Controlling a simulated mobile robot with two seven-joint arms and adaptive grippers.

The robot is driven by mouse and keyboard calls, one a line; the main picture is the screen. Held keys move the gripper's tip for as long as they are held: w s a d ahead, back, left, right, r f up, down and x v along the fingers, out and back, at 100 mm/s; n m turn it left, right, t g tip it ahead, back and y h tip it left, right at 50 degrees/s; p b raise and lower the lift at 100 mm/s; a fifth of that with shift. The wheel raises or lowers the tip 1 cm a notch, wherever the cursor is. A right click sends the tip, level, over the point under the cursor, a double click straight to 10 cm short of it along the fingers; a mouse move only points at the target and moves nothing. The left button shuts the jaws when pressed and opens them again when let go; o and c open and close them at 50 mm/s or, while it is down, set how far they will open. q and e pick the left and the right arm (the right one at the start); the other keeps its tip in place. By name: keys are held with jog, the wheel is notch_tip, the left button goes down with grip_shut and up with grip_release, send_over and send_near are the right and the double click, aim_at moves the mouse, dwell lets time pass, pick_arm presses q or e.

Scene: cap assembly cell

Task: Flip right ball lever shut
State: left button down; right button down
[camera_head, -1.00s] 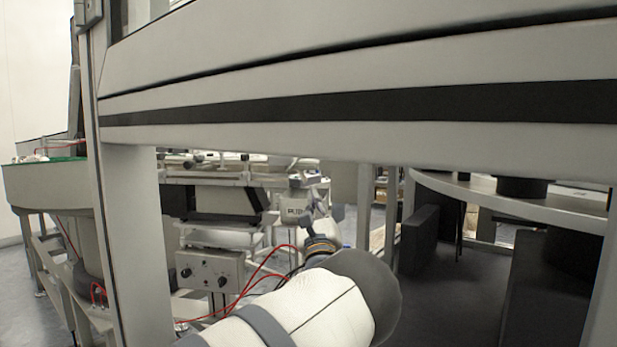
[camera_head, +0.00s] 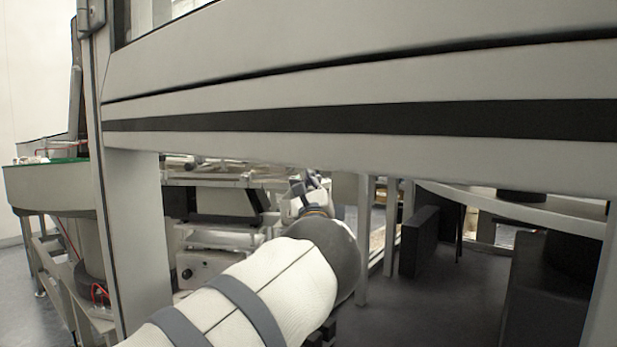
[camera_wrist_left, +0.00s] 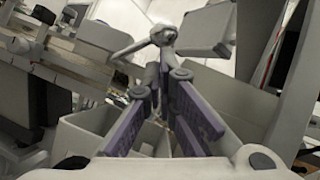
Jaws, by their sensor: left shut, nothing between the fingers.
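My left gripper (camera_head: 311,186) is small at the end of my white arm, under the grey cross beam in the head view. In the left wrist view its purple fingers (camera_wrist_left: 164,75) converge at the tips, shut and empty. Just beyond the tips is a light grey part with a rounded knob (camera_wrist_left: 163,35) and a thin arm sloping down to the left. It may be the ball lever; I cannot tell for sure, nor whether it touches the fingertips. My right gripper is not in view.
The wide cross beam (camera_head: 360,120) spans the head view above my arm, with an upright post (camera_head: 135,240) at left. A machine bench (camera_head: 225,180) stands beyond. A grey box-like part (camera_wrist_left: 205,28) sits beside the knob in the wrist view.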

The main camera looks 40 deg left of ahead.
pick_arm(q)
jog(key=shift+d+r+n+g+y, duration=0.1)
jog(key=shift+r+n+g+y, duration=0.2)
jog(key=shift+n, duration=0.4)
jog(key=shift+r+n+g+y, duration=0.15)
jog(key=shift+n+g, duration=0.25)
jog(key=shift+n, duration=0.3)
jog(key=shift+s+a+r+n+g+h, duration=0.2)
jog(key=shift+r+n+g, duration=0.45)
jog(key=shift+n+g, duration=1)
jog(key=shift+s+a+r+n+g+h, duration=0.15)
jog(key=shift+a+r+n+g+h, duration=0.4)
jog(key=shift+n, duration=1.95)
jog(key=shift+s+a+r+n+g, duration=0.15)
jog(key=shift+r+n+g, duration=0.65)
jog(key=shift+n+g, duration=0.95)
jog(key=shift+n+t, duration=0.3)
jog(key=shift+t, duration=0.05)
jog(key=shift+d, duration=0.1)
